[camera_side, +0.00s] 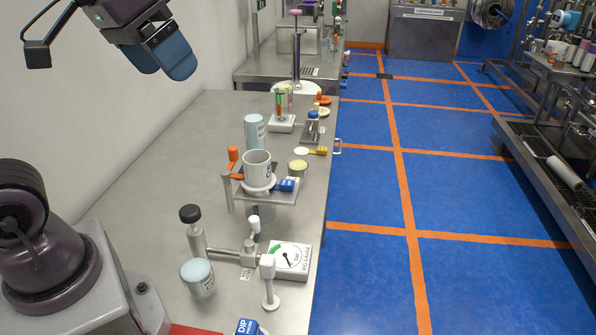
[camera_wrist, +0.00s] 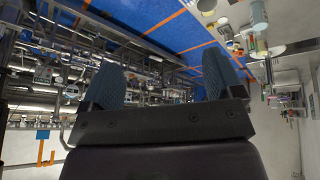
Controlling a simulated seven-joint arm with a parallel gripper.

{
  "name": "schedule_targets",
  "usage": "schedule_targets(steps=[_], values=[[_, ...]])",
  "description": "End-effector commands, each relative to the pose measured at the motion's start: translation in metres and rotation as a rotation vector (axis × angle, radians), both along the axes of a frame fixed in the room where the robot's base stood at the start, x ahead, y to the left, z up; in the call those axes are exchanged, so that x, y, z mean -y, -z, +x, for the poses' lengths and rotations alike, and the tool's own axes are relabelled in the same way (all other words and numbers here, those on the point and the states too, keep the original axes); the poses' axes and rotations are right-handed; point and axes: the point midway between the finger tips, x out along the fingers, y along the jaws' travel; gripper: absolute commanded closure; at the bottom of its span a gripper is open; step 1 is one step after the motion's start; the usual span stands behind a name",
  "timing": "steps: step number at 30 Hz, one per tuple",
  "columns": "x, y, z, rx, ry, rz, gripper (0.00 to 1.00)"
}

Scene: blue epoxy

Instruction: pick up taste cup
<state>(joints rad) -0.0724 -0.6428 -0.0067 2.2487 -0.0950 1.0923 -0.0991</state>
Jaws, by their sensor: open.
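My gripper (camera_side: 165,66) is high at the upper left of the side view, well above the bench and apart from the mug. Its two blue fingers are spread with nothing between them. In the wrist view my gripper (camera_wrist: 160,82) also shows open, facing the room. Small items are at the upper right of the wrist view, but I cannot tell whether the mug is among them.
Close around the mug are a blue-lidded jar (camera_side: 254,130), an orange-handled item (camera_side: 233,158) and a small tin (camera_side: 298,168). The bench's left part (camera_side: 160,150) is clear.

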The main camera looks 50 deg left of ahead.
Motion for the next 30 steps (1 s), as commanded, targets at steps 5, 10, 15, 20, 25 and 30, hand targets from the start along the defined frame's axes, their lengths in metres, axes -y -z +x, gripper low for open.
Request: schedule_targets(steps=[5, 10, 15, 20, 25, 30], values=[[-0.008, -0.010, 0.044, -0.084, -0.283, -0.244, 0.14], [-0.034, -0.017, 0.103, -0.182, -0.631, -0.563, 0.14], [-0.088, -0.016, 0.165, -0.291, -0.998, -0.946, 0.14], [-0.139, -0.011, 0.199, -0.366, -1.221, -1.222, 0.14], [-0.182, -0.005, 0.217, -0.424, -1.360, -1.430, 0.14], [-0.221, 0.002, 0.227, -0.472, -1.457, -1.604, 0.14]])
